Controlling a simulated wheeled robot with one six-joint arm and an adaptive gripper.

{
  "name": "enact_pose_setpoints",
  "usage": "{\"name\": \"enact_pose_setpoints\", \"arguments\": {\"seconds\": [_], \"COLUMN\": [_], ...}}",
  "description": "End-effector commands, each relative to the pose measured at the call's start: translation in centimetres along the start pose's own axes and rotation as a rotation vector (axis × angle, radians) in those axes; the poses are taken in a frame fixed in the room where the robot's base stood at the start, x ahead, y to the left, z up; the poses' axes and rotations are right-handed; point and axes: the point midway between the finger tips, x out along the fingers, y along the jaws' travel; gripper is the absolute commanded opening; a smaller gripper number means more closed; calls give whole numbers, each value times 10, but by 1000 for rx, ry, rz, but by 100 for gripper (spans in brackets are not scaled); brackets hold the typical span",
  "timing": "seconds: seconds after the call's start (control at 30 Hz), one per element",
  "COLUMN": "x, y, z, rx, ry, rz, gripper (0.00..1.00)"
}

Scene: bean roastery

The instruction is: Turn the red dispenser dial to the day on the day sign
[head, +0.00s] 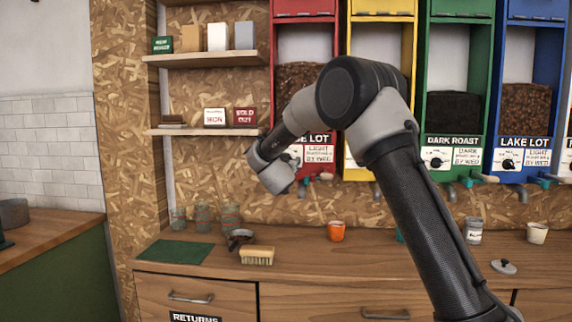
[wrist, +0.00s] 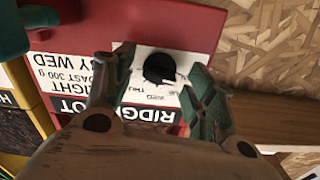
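The red dispenser (head: 303,8) holds brown beans and has a white dial plate low on its front. Its dial (wrist: 158,68) is a round black knob, seen upside down in the wrist view, with small day letters around it; I cannot tell where it points. My gripper (wrist: 160,70) is open, with one finger on each side of the knob and visible gaps. In the head view, my gripper (head: 276,172) covers most of the dial plate. The day sign (head: 214,117) is a white card on the lower shelf; its small lettering seems to read MON.
Yellow (head: 382,8), green (head: 462,8) and blue (head: 537,8) dispensers stand to the right. Below are a wooden counter (head: 330,262), an orange cup (head: 337,232), a brush (head: 257,256) and glasses (head: 203,217).

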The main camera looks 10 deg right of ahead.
Motion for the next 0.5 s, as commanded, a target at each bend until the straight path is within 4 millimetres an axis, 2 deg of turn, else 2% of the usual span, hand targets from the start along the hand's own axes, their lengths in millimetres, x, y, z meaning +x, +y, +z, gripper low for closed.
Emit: {"name": "enact_pose_setpoints", "arguments": {"seconds": [0.17,0.27,0.37,0.5], "x": [-1,-8,-24,-56], "y": [0,-1,-1,-1], "z": [-1,-1,-1,-2], "rx": [1,0,0,1], "ry": [1,2,1,1], "rz": [0,-1,-2,-3], "gripper": [55,55,55,55]}}
